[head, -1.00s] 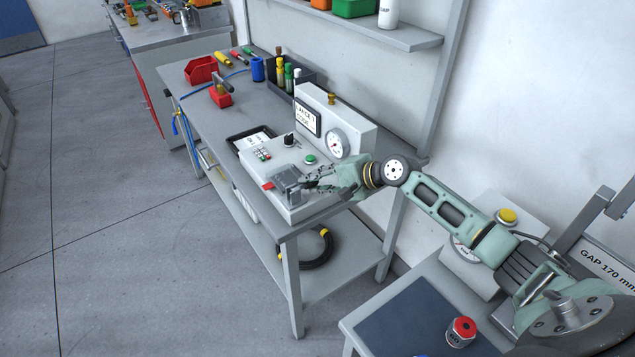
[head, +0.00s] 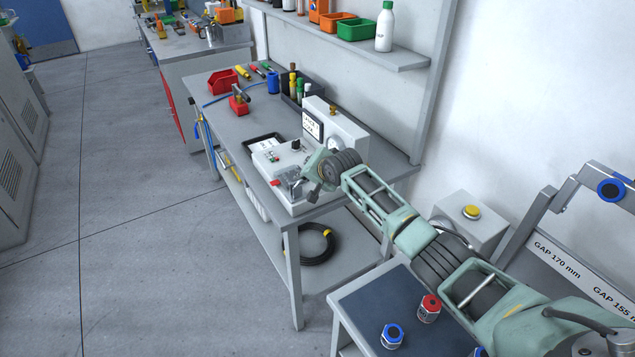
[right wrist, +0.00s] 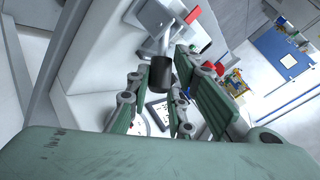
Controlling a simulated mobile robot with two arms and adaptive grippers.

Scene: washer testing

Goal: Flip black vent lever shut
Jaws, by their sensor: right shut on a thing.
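The black vent lever (right wrist: 161,74) has a black cylindrical grip on a thin metal rod, beside a grey block with a red tab (right wrist: 193,14). In the right wrist view the grip lies between the fingers of my right gripper (right wrist: 160,84), which is shut on it. In the head view my right gripper (head: 311,188) is low at the near right end of the white test unit (head: 298,206). My wrist hides the lever and much of the contact there. The grey block (head: 287,183) shows just left of the gripper. My left gripper is not in view.
The unit's gauge (head: 334,143) and upright panel (head: 345,130) stand close behind my wrist. A red bin (head: 222,82) and red-based tool (head: 239,104) lie farther along the bench. A side table (head: 365,305) with capped parts is below my forearm.

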